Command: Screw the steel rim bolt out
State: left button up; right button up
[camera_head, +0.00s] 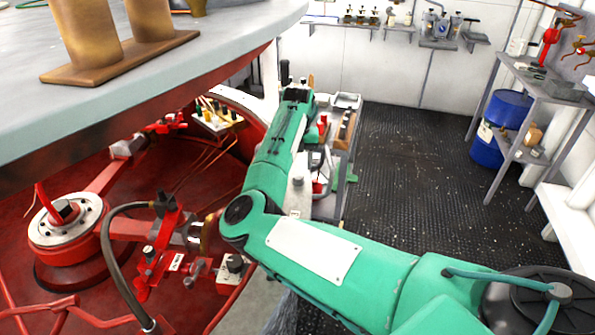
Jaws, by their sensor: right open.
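My right arm is green and comes in from the lower right, bends at an elbow and reaches away from me. My right gripper (293,78) is at its far end, with dark fingers pointing up and away; it is open, and I see nothing held between them. A round steel flange (84,230) with several small bolt heads around its rim sits on a red hub at the left. I cannot tell which one is the steel rim bolt. The gripper is well apart from this flange, farther back and to the right. My left gripper is not in view.
A large grey disc (200,70) with bronze cylinders overhangs the upper left. Red linkages and a dark hose (106,235) crowd the lower left. A narrow bench (340,150) with tools lies beside my forearm. A blue drum (500,125) stands right. The black deck (400,180) between is clear.

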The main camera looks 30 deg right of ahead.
aim_at(298, 176)
jog(key=shift+f, duration=2.2)
jog(key=shift+s, duration=0.1)
jog(key=shift+c, duration=0.2)
jog(key=shift+r, duration=0.1)
jog(key=c, duration=0.9)
